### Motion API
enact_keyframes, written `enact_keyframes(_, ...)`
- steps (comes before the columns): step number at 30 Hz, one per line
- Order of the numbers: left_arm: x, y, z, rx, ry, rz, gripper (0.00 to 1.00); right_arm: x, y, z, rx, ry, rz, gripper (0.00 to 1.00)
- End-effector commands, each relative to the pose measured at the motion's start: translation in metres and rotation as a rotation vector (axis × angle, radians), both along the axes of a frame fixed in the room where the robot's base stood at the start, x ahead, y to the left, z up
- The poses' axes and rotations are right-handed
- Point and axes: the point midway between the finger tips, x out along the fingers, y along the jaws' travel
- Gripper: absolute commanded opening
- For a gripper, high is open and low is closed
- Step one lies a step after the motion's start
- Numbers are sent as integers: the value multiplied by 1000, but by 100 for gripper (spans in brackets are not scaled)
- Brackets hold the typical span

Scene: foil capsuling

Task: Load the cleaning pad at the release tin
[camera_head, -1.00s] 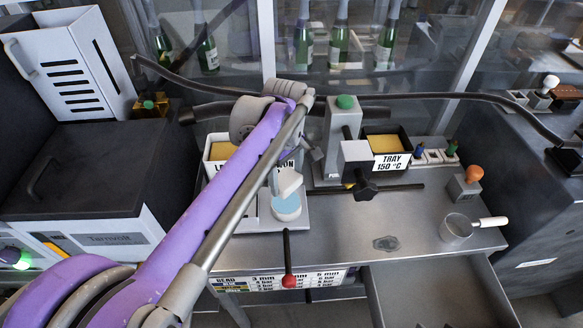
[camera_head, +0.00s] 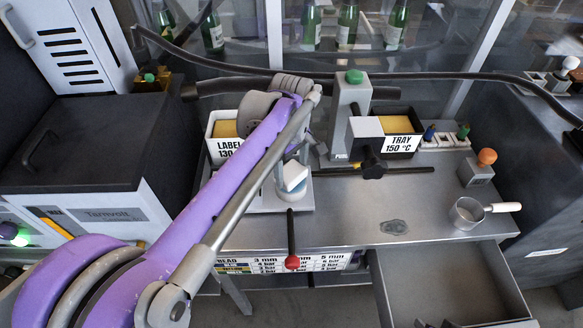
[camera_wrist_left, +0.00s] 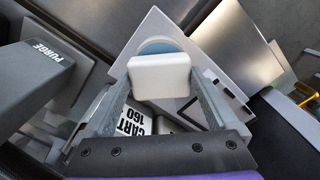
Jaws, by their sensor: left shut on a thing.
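The cleaning pad, a white block (camera_head: 295,176), is held by my left gripper (camera_head: 289,172). In the left wrist view the pad (camera_wrist_left: 160,77) sits between the two grey fingers of the gripper (camera_wrist_left: 161,88). The release tin (camera_head: 291,194) is a low round tin with a pale blue top, standing on a light plate. The pad is right over it and hides most of the blue top. A blue arc of the tin (camera_wrist_left: 160,46) shows past the pad in the left wrist view. I cannot tell whether pad and tin touch. My right gripper is out of view.
A lever with a red knob (camera_head: 292,263) stands in front of the plate.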

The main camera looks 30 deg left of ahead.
Motion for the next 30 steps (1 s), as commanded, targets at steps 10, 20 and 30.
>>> enact_keyframes(10,0,0,0,0,0,0,41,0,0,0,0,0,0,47)
enact_keyframes(20,0,0,-4,0,0,0,41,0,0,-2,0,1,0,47)
enact_keyframes(30,0,0,-8,0,0,0,41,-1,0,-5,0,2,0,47)
